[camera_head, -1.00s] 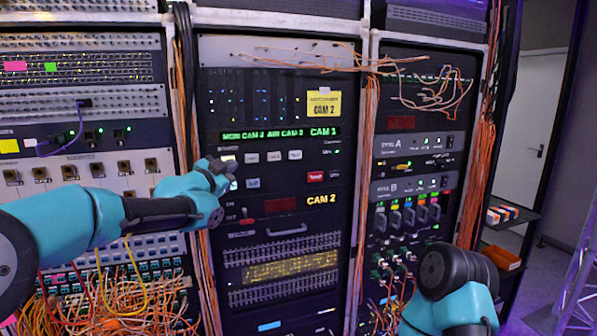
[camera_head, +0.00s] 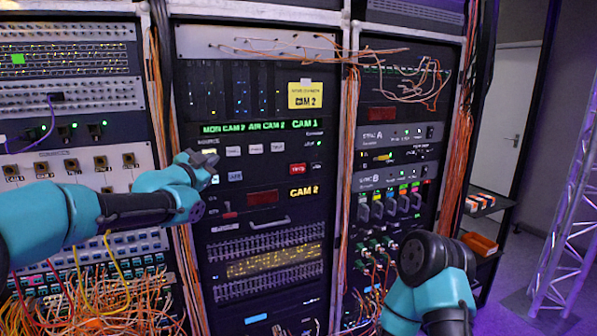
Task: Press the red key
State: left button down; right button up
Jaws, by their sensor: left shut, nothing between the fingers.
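The red key (camera_head: 298,169) is a small lit red button on the middle rack's black panel, just above the yellow "CAM 2" text. It is in plain view with nothing touching it. My left gripper (camera_head: 210,160) is shut and empty. It is in front of the left side of the same panel, beside the row of white keys (camera_head: 255,149) and left of the blue key (camera_head: 235,176), apart from the red key. My right arm (camera_head: 437,275) shows at the lower right, but its gripper's fingers are not visible.
Orange cables (camera_head: 345,190) hang along the posts between racks. A yellow note (camera_head: 306,95) is above the panel. A red toggle (camera_head: 229,213) and dark red display (camera_head: 263,197) are below the keys. A metal truss (camera_head: 565,215) stands at the far right.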

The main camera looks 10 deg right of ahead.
grip_shut()
dwell(1.3)
